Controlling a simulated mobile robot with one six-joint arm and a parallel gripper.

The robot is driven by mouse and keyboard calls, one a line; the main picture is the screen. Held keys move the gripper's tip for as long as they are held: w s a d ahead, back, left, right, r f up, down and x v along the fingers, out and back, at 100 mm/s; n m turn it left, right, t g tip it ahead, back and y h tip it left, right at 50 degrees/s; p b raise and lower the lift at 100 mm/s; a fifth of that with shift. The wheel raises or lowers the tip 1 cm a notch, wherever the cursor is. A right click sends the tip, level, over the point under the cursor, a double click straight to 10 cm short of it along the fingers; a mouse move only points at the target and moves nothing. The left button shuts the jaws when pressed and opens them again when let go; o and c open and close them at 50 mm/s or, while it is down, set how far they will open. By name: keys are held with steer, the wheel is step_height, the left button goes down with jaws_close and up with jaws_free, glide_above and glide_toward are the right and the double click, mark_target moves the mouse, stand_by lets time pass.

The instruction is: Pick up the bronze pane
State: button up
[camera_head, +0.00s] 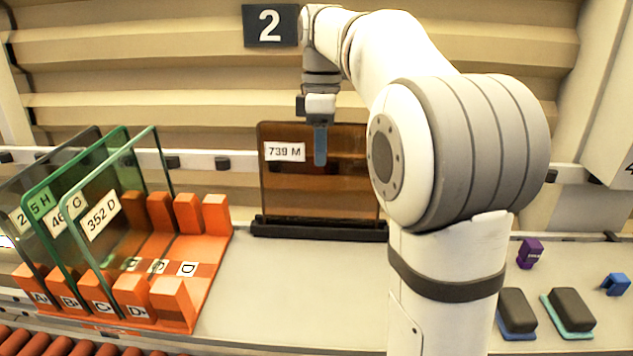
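The bronze pane (290,190) is a brown see-through sheet with a white label reading "739 M". It stands upright in a black base bar (300,230) at the back of the grey worktop. My gripper (320,152) points down at the pane's upper part, and its blue finger overlaps the pane in the picture. I cannot tell whether it touches the pane or hangs in front of it. The fingers show as one blue strip, so the gap between them is hidden. My arm covers the pane's right edge.
An orange rack (215,245) at left holds a dark, a green and a clear pane (100,250), leaning. At right lie two dark pads (572,308), a purple block (530,253) and a blue piece (616,284). The worktop before the bronze pane is clear.

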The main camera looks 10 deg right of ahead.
jaws_close()
steer(key=shift+r, duration=0.15)
stand_by(1.0)
